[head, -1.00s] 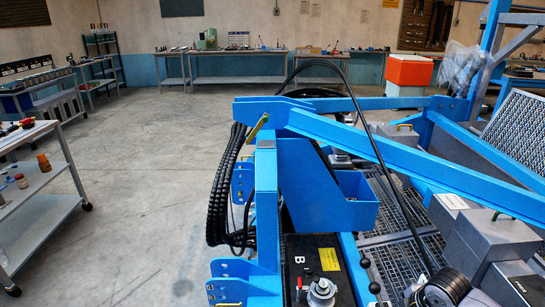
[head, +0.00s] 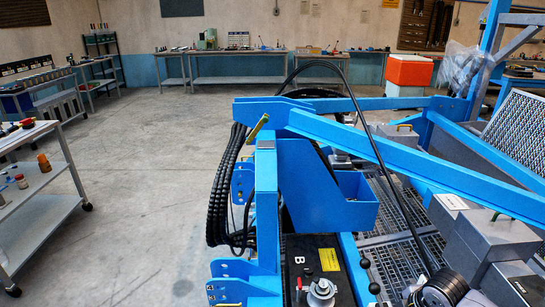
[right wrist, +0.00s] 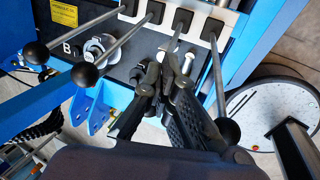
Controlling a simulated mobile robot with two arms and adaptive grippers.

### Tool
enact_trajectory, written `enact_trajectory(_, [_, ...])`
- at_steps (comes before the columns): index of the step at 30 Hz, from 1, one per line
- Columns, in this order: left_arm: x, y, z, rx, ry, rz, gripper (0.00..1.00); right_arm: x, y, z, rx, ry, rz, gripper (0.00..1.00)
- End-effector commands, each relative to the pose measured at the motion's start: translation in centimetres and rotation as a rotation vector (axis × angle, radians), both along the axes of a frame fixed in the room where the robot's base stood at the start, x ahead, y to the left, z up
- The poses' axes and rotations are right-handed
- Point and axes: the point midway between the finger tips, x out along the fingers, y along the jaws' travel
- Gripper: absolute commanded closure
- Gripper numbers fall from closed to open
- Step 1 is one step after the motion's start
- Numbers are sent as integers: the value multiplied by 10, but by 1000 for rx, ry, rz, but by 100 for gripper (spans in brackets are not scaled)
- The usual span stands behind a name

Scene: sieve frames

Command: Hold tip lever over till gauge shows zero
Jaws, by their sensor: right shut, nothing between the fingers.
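In the right wrist view, several metal levers rise from slots in a pale panel (right wrist: 115,62). Three black ball knobs show: one at far left (right wrist: 36,53), one left of centre (right wrist: 85,74) and one at right (right wrist: 228,130). My right gripper (right wrist: 168,68) is shut and empty, its fingertips in front of or beside the third lever (right wrist: 181,30); contact cannot be told. That lever's lower end is hidden behind the fingers. I cannot tell which lever is the tip lever, and no readable gauge shows. Two lever knobs (head: 365,263) show in the head view. My left gripper is out of view.
A blue steel frame (head: 400,160) with a black hose fills the right of the head view. A pale round disc (right wrist: 275,105) lies right of the levers in the wrist view. A trolley (head: 45,215) stands at left; the floor (head: 150,170) between is clear.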

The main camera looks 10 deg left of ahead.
Motion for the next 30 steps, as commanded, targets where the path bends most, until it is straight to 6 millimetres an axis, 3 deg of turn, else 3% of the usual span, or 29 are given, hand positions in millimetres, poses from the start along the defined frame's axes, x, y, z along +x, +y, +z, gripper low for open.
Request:
enact_trajectory(15, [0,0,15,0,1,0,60,-4,26,-5,4,-1,2,100])
enact_trajectory(30, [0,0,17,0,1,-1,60,-4,32,-6,6,-3,4,100])
